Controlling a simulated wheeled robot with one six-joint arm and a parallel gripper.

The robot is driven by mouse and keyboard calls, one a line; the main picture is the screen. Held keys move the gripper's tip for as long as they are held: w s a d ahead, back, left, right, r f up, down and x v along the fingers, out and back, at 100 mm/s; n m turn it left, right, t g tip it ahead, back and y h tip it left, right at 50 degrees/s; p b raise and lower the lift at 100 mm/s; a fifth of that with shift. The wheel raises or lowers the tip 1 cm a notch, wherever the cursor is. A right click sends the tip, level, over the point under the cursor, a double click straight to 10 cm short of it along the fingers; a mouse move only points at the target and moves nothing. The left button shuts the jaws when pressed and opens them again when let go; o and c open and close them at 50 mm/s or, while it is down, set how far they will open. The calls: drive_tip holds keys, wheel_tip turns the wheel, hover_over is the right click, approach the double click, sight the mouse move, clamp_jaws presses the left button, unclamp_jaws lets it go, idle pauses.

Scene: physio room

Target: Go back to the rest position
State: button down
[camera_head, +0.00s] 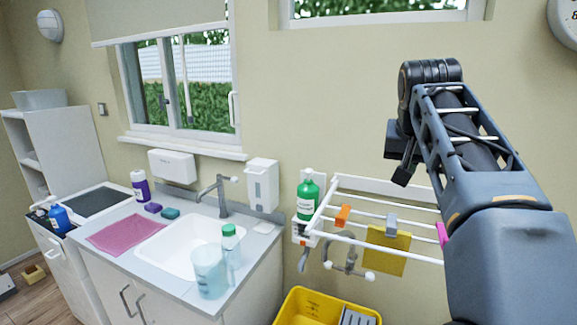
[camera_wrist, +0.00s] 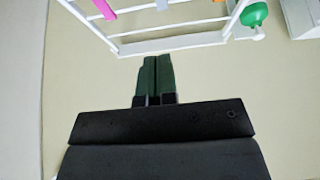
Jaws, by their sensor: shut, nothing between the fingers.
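My gripper shows in the wrist view (camera_wrist: 156,75), with its two dark green fingers pressed together and nothing between them. Just beyond the fingertips in that view is the white bar of a wall rack (camera_wrist: 170,44). In the head view my arm rises on the right, and my gripper (camera_head: 402,172) hangs down in front of the bare wall, above the white drying rack (camera_head: 345,240). The fingertips are small and dark there. The gripper looks apart from the rack.
The rack carries a yellow cloth (camera_head: 387,252) and coloured clips. A green bottle (camera_head: 307,196) stands at its left end. A yellow bucket (camera_head: 300,305) is below. Left is a counter with a sink (camera_head: 180,252), a clear jug (camera_head: 209,272) and a pink cloth (camera_head: 127,235).

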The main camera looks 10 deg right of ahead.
wheel_tip(320, 180, down, 13)
drive_tip(key=w+a+n+y, duration=0.1)
drive_tip(key=a+n, duration=0.1)
drive_tip(key=a, duration=0.1)
drive_tip(key=s+a+f+n+y, duration=0.1)
drive_tip(key=s+a+f+n, duration=0.1)
drive_tip(key=s+a+f, duration=0.3)
drive_tip(key=s+a+f+n+g+y, duration=0.1)
drive_tip(key=s+a+f, duration=0.4)
drive_tip(key=f, duration=0.7)
drive_tip(key=s+n, duration=0.1)
drive_tip(key=s, duration=0.1)
drive_tip(key=shift+s+a, duration=0.35)
drive_tip(key=shift+f, duration=0.1)
